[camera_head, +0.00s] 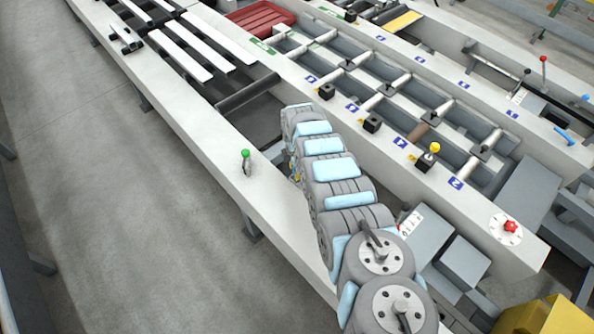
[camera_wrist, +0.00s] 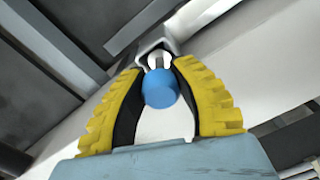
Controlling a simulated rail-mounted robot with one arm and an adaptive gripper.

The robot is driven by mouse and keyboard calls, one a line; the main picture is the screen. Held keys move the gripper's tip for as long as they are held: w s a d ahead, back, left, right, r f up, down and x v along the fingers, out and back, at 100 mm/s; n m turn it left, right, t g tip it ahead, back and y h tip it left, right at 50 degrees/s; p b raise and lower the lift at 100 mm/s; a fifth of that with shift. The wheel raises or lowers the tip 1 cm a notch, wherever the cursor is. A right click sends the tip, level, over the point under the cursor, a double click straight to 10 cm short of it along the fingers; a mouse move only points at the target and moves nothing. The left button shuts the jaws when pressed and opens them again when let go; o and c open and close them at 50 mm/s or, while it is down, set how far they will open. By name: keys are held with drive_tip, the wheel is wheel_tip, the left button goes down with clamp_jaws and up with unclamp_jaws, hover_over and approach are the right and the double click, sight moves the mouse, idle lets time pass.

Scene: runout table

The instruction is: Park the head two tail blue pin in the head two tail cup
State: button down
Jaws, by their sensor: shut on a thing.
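In the wrist view my gripper (camera_wrist: 160,78) has its two yellow ribbed fingers closed around a blue pin (camera_wrist: 161,90). The pin's round blue head faces the camera between the black inner pads. Just beyond it is a small pale metal holder with white prongs (camera_wrist: 157,58). I cannot tell whether this is the head two tail cup, nor whether the pin sits in it or only lines up with it. In the head view my arm hides the pin; only a sliver of yellow finger shows beside the pale rail.
A green-knobbed lever (camera_head: 246,159) stands on the near rail, left of my arm. Black blocks (camera_head: 372,124) and a yellow-knobbed lever (camera_head: 428,157) stand along the middle rail. A red knob (camera_head: 510,226) is at the right. White bars (camera_head: 180,55) lie at the upper left.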

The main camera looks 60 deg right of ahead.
drive_tip(key=shift+f, duration=0.25)
drive_tip(key=c, duration=0.9)
unclamp_jaws()
drive_tip(key=shift+r, duration=0.1)
drive_tip(key=shift+o, duration=0.2)
drive_tip(key=shift+r+p, duration=0.7)
drive_tip(key=shift+r, duration=5.45)
drive_tip(key=shift+s, duration=0.1)
